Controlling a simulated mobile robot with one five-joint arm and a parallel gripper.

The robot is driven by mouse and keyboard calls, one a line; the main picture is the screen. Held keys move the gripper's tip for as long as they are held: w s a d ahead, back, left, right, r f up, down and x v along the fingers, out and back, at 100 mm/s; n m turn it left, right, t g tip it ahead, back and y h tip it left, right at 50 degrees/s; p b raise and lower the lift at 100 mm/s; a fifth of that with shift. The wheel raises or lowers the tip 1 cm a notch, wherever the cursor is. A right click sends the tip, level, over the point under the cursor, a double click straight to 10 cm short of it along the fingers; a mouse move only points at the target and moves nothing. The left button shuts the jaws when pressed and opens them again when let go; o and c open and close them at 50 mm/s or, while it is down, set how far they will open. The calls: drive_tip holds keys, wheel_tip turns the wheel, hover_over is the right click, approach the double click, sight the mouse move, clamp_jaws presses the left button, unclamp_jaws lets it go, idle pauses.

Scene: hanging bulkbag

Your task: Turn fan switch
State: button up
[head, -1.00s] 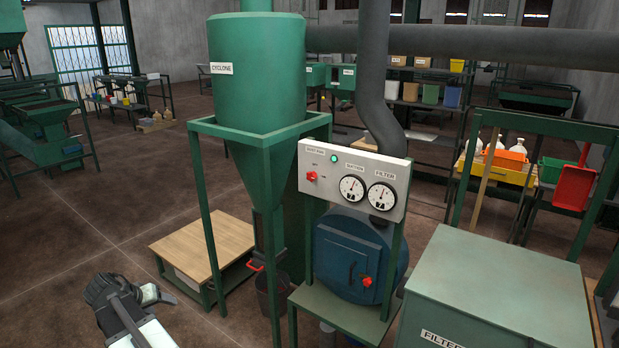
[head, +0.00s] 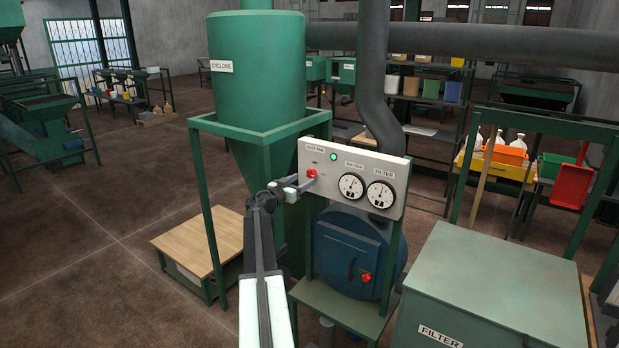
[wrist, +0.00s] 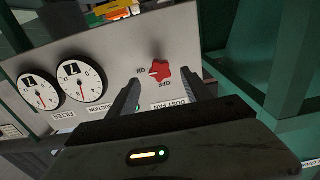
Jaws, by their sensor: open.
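The fan switch is a red rotary knob (head: 311,174) on the left part of the white control panel (head: 336,207). A lit green lamp (head: 333,157) is above and to the right of it. In the wrist view the red knob (wrist: 160,72) sits upside down between OFF and ON labels, with its pale mark toward ON. My gripper (head: 296,185) is at the panel's left side, close to the knob. In the wrist view my gripper (wrist: 168,92) is open, with the knob just beyond and between its fingertips. I cannot tell whether a finger touches it.
Two gauges (head: 351,186) (head: 380,195) are right of the knob. A blue fan housing (head: 340,250) with another red knob (head: 366,278) is below. Green cyclone frame posts (head: 205,215) stand close left of my arm. A grey-green filter box (head: 500,290) fills the right front.

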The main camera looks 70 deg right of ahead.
sight(310, 175)
drive_tip(key=x, duration=0.5)
drive_tip(key=shift+d, duration=0.15)
clamp_jaws()
drive_tip(key=shift+n, duration=0.3)
drive_tip(key=n, duration=0.3)
drive_tip(key=shift+n, duration=0.3)
drive_tip(key=n, duration=0.4)
drive_tip(key=shift+n, duration=0.3)
drive_tip(key=n, duration=0.4)
drive_tip(key=shift+n, duration=2.5)
